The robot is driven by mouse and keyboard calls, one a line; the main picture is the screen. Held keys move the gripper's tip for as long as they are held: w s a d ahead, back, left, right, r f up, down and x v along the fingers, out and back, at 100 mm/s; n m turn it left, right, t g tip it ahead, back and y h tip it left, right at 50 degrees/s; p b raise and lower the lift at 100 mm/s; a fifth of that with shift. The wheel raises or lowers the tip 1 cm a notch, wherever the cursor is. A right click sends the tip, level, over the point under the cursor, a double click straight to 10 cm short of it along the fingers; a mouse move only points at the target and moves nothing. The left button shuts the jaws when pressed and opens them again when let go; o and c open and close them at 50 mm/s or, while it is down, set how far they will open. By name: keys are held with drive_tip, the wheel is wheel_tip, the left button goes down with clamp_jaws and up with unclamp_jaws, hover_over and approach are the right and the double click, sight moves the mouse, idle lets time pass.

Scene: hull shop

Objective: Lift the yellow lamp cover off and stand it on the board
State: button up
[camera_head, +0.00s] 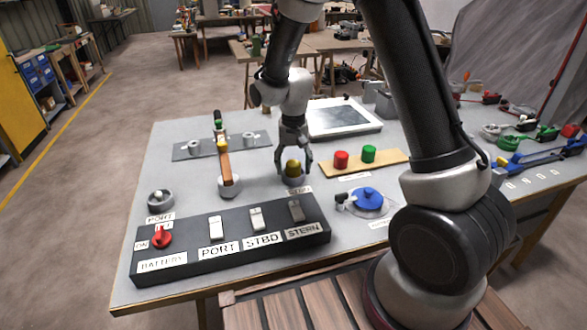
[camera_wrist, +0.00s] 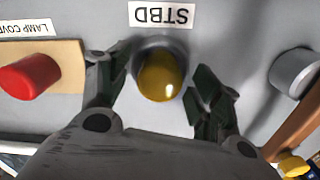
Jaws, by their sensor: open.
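The yellow lamp cover (camera_head: 293,168) sits on its grey round base near the middle of the table, behind the black switch box. It also shows in the wrist view (camera_wrist: 160,77), below the STBD label. My gripper (camera_head: 294,160) is open and points down over it. In the wrist view the fingers of my gripper (camera_wrist: 160,92) stand on either side of the cover, with a gap visible at each side. The tan board (camera_head: 385,165) lies to the right, with a red cover (camera_head: 341,160) and a green cover (camera_head: 369,154) standing on it.
The black switch box (camera_head: 230,240) with a red knob lies in front. A blue valve (camera_head: 367,198) is at front right. An empty lamp base (camera_head: 160,199) is far left.

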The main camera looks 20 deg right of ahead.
sight(293, 163)
drive_tip(key=c, duration=0.9)
drive_tip(key=shift+c, duration=0.2)
wheel_tip(293, 163, up, 10)
drive_tip(key=shift+r, duration=0.1)
